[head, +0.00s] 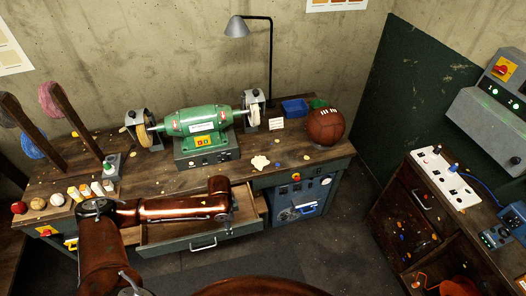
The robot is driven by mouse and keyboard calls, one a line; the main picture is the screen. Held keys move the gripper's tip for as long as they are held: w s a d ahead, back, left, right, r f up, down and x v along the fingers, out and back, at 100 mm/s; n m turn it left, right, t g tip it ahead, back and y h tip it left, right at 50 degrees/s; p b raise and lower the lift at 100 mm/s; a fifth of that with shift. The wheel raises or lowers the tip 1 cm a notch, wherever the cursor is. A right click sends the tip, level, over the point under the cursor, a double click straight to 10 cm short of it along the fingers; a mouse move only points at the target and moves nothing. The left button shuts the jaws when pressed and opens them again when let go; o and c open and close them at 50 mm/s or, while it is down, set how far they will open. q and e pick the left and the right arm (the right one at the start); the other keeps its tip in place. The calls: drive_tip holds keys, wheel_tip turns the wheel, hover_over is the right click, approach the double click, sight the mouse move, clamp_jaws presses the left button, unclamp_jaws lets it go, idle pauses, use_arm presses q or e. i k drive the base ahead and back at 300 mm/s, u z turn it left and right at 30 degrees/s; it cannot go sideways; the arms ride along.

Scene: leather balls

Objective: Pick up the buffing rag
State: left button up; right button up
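A small crumpled cream cloth, which looks like the buffing rag (260,163), lies flat on the wooden bench top, right of the green grinder and left of the brown leather ball. My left arm comes in from the lower left and reaches right, over the bench's front edge and the open drawer. My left gripper (222,230) is at the arm's end, in front of the bench, nearer to me and left of the rag, and apart from it. Its fingers are too small and dark to judge. My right gripper is out of view.
A drawer (190,243) stands open. A second bench is at right.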

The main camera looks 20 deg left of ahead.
sight(259, 162)
drive_tip(key=i, duration=1.5)
